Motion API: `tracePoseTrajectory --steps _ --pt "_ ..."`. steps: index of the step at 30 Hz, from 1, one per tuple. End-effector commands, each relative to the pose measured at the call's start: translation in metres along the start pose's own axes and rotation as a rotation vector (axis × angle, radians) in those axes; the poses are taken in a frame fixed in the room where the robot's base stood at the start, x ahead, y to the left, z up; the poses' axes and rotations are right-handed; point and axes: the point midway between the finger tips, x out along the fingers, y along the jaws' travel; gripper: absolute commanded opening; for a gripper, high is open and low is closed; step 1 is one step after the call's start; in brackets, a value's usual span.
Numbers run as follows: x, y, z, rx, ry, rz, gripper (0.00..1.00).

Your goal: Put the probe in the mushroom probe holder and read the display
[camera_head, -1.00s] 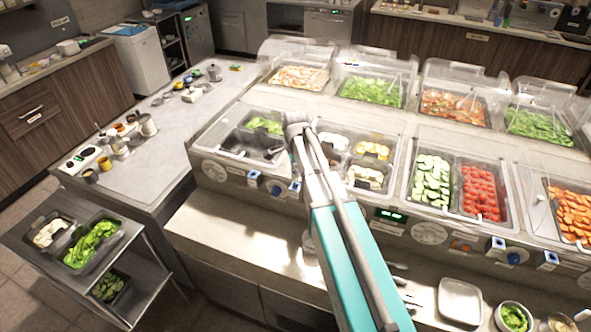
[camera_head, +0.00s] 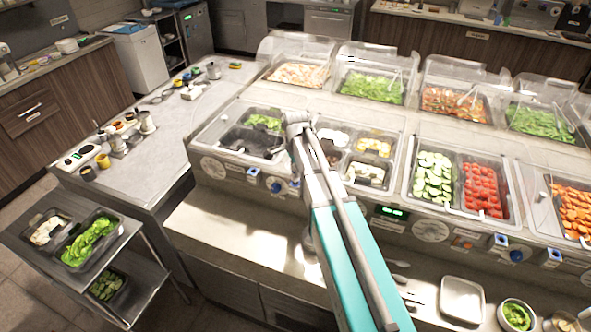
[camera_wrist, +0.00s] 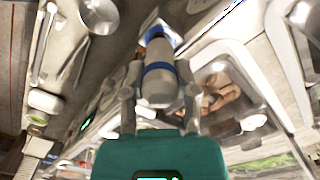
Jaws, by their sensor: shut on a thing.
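In the wrist view my gripper (camera_wrist: 160,104) is shut on a pale grey cylinder with a blue band, which looks like the probe (camera_wrist: 158,88). Its far end points at a blue and white piece (camera_wrist: 157,36), which looks like a probe holder; I cannot tell whether they touch. In the head view my arm hides the gripper and the probe. Blue and white holders show on the counter front, one left of my arm (camera_head: 276,186) and one at right (camera_head: 501,240). A lit green display (camera_head: 392,212) is on the front panel, its digits too small to read.
Food wells with cucumber (camera_head: 433,175) and tomato (camera_head: 482,190) lie right of my arm. A well with brown pieces, perhaps mushrooms (camera_wrist: 225,92), shows in the wrist view. A trolley (camera_head: 135,272) stands at left.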

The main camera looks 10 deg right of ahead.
Motion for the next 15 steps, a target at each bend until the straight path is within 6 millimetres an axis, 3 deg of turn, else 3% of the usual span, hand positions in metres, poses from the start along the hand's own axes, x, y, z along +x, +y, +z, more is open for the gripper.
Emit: tracePoseTrajectory --steps 15 --pt "0.0085 0.0001 0.0 0.0 0.0 0.0 0.0"
